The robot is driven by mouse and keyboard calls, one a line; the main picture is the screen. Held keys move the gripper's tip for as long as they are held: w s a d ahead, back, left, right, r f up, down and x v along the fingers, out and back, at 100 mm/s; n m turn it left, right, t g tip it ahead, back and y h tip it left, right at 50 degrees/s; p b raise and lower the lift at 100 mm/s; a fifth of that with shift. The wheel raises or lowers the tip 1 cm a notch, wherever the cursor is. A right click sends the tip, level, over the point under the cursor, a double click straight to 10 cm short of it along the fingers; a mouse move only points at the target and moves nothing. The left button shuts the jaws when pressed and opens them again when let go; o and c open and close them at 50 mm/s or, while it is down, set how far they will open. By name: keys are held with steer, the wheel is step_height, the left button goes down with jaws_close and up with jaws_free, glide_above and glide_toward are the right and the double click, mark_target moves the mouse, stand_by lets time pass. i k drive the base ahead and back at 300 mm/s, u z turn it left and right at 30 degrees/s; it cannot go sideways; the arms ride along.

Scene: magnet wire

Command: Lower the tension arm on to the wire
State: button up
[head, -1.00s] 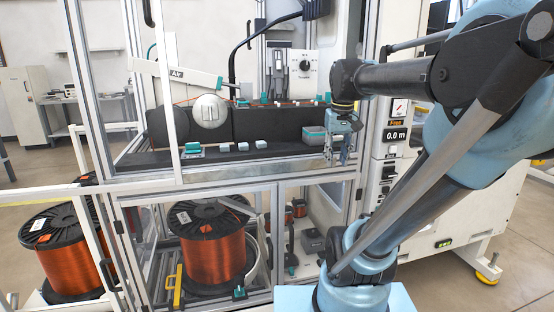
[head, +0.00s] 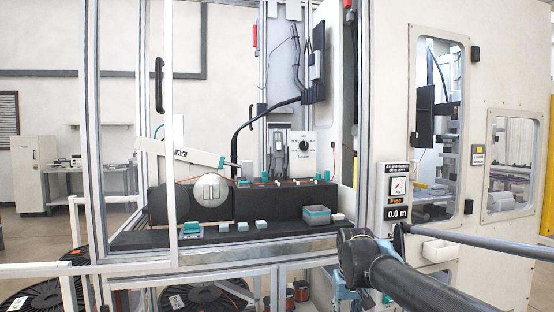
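A white arm with a dark label and a teal end, apparently the tension arm (head: 190,154), shows in the head view. It slopes down to the right above the black block, and its teal end is apart from the block. A thin orange wire (head: 262,184) runs near the top of the block; I cannot tell its full path. A round silver disc (head: 212,190) sits below the arm, on the front of the block.
A dark shelf (head: 150,238) holds several small teal and white blocks and a grey-teal bin (head: 317,215). A frame post (head: 169,130) crosses in front of the shelf. A control panel (head: 397,200) reads 0.0 m. Wire spools (head: 205,300) stand below.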

mark_target(278, 147)
steer(key=z, duration=0.7)
steer(key=k, duration=1.2)
steer(key=u, duration=1.1)
steer(key=i, duration=1)
steer(key=u, duration=0.05)
